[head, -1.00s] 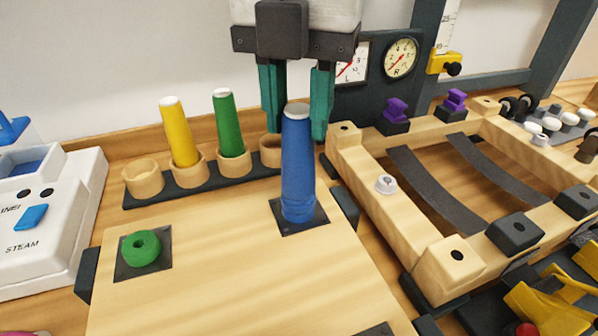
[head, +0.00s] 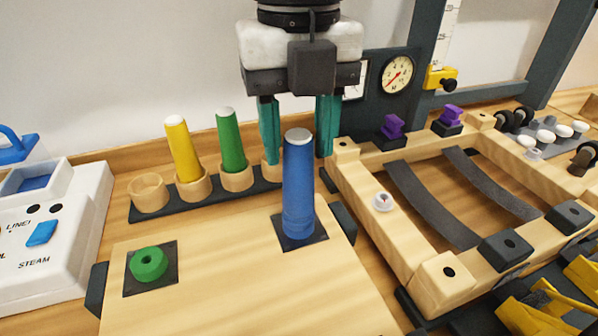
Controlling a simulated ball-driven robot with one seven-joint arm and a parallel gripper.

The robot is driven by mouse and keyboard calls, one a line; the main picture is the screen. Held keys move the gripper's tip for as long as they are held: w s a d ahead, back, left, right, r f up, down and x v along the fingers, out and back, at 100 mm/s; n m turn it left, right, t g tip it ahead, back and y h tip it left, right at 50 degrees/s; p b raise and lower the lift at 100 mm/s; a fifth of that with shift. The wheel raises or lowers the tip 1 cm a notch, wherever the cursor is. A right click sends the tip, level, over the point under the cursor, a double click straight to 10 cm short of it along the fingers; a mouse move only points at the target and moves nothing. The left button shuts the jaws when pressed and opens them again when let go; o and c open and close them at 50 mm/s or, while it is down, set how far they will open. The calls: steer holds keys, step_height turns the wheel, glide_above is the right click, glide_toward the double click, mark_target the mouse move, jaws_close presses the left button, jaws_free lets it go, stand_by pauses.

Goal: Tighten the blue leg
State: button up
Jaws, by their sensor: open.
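The blue leg (head: 298,190) stands upright on a dark square pad on the light wooden board (head: 225,285), with a white cap on top. My gripper (head: 298,145) points down with its two teal fingers open. The fingers appear on either side of the leg's top, behind or around it; I cannot tell the depth. No contact with the leg is visible. How tightly the leg sits in its mount cannot be seen.
A yellow leg (head: 183,150) and a green leg (head: 231,140) stand in wooden cups behind the board. A green ring (head: 148,264) sits on the board's left pad. A wooden frame with dark straps (head: 430,205) stands right. A steam device (head: 45,230) is left.

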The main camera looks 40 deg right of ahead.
steer(key=n+p, duration=0.1)
steer(key=n, duration=0.3)
steer(key=shift+r, duration=0.1)
steer(key=n+p, duration=0.1)
steer(key=n, duration=0.3)
steer(key=shift+n, duration=0.3)
steer(key=c, duration=0.7)
steer(key=shift+f+m+b, duration=0.35)
steer(key=shift+m+b, duration=0.4)
steer(key=shift+m, duration=0.35)
steer(key=shift+c, duration=0.6)
steer(key=m+b, duration=0.2)
steer(key=m, duration=0.2)
steer(key=m+b, duration=0.1)
steer(key=m, duration=0.2)
steer(key=shift+r+m+b, duration=0.2)
steer(key=shift+m+b, duration=0.35)
steer(key=shift+m, duration=1.45)
jaws_close()
steer(key=o, duration=1.1)
jaws_free()
